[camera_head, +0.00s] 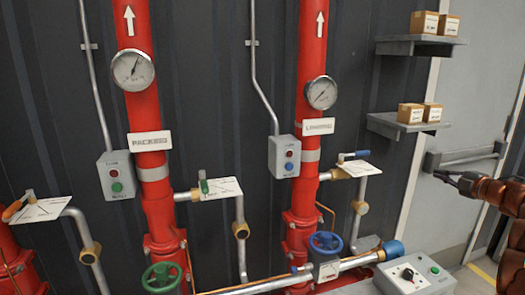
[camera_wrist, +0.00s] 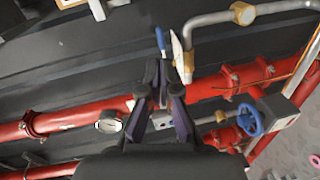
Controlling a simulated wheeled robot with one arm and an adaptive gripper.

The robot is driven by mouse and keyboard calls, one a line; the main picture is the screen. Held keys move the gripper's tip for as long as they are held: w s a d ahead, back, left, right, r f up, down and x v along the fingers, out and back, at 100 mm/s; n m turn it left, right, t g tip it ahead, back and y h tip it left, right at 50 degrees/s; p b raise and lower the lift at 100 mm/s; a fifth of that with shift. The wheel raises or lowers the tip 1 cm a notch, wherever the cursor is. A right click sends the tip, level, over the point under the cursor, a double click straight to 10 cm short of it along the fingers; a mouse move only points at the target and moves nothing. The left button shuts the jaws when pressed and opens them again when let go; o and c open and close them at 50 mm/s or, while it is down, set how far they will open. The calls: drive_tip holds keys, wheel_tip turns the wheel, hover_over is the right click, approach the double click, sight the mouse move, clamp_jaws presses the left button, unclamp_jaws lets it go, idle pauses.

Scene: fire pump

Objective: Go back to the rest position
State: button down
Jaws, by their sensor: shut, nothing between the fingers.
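My gripper (camera_head: 452,179) is at the right edge in the head view, at the end of my orange-brown arm. It points left, in front of the grey door and below the lower shelf. In the wrist view my gripper (camera_wrist: 164,72) has its dark fingers drawn together at the tips, with nothing held. The fingers appear over a red pipe (camera_wrist: 215,85). A blue lever (camera_wrist: 160,40) with a white plate (camera_wrist: 177,50) shows just beyond the fingertips there. No contact with it can be made out.
Two red pipes with gauges (camera_head: 132,69) (camera_head: 321,92) stand at the dark wall. A green wheel (camera_head: 162,277), a blue wheel (camera_head: 325,243) and a control box (camera_head: 415,274) are low in front. Shelves (camera_head: 407,126) with small boxes and a door bar (camera_head: 466,156) are near my arm.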

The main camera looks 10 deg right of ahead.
drive_tip(key=w+a+r+m+h, duration=0.2)
drive_tip(key=w+r+m+h, duration=0.4)
drive_tip(key=r, duration=0.3)
drive_tip(key=s+a+m+g+h, duration=0.4)
drive_tip(key=a+m+h, duration=0.1)
drive_tip(key=m, duration=0.2)
drive_tip(key=s+a+f+m+g+y, duration=0.2)
drive_tip(key=s+a+f+g, duration=0.1)
drive_tip(key=s+a+f, duration=0.5)
drive_tip(key=s+a+f+m+g+y, duration=0.1)
drive_tip(key=s+a+f+m+g, duration=0.25)
drive_tip(key=a, duration=0.75)
drive_tip(key=s+a+f+g+y, duration=0.2)
drive_tip(key=s+a+f, duration=0.5)
drive_tip(key=s+a, duration=0.2)
drive_tip(key=s+a+f+g+y, duration=0.2)
drive_tip(key=s+a+f, duration=0.1)
drive_tip(key=s+a, duration=0.6)
drive_tip(key=s+a+f+n+g+y, duration=0.1)
drive_tip(key=s+a+f+g+y, duration=0.1)
drive_tip(key=s+a, duration=0.6)
drive_tip(key=s+f+g, duration=0.1)
drive_tip(key=s, duration=0.2)
drive_tip(key=shift+a+f+g+y, duration=0.3)
drive_tip(key=shift+a+f+g, duration=0.05)
drive_tip(key=shift+a, duration=0.05)
